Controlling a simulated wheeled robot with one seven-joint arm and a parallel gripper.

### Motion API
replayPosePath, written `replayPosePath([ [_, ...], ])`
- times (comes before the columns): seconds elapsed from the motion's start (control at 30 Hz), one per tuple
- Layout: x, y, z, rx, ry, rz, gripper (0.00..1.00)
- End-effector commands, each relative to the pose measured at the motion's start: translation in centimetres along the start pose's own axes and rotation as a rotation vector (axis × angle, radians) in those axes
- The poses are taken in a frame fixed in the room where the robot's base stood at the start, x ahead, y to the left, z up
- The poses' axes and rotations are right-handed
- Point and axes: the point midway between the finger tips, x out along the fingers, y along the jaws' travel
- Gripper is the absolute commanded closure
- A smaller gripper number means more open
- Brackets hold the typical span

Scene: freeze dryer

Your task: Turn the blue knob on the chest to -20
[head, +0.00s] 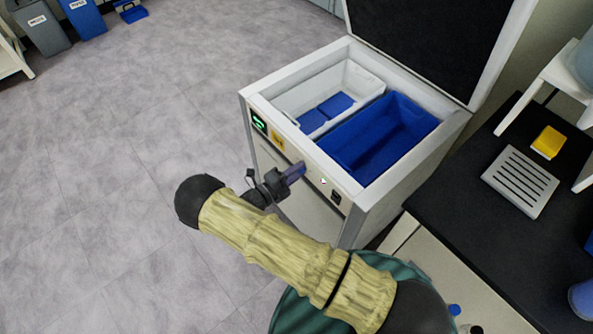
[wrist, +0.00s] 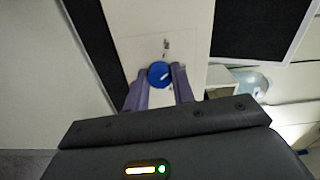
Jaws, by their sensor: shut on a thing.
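The blue knob (wrist: 159,74) sits on the light front panel of the chest, between my gripper's two fingers in the wrist view. A pale pointer mark shows on the knob's face; I cannot read which number it points to. My gripper (wrist: 160,78) is shut on the knob, one purple-grey finger on each side. In the head view my gripper (head: 298,171) reaches the chest's front panel and hides the knob. The white chest (head: 375,207) stands with its dark-lined lid raised.
Inside the chest are a white bin (head: 347,75) with blue items and a blue bin (head: 425,118). A green-lit display (head: 259,123) and a yellow label (head: 278,141) are on the front panel. A black counter (head: 470,205) stands at right.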

Motion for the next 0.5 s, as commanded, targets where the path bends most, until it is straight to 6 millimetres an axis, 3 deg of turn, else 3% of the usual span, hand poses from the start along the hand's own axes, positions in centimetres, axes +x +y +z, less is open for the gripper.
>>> replayPosePath([
  [0.5,-0.08,0.04,0.12,-0.430,-0.004,0.002,0.98],
])
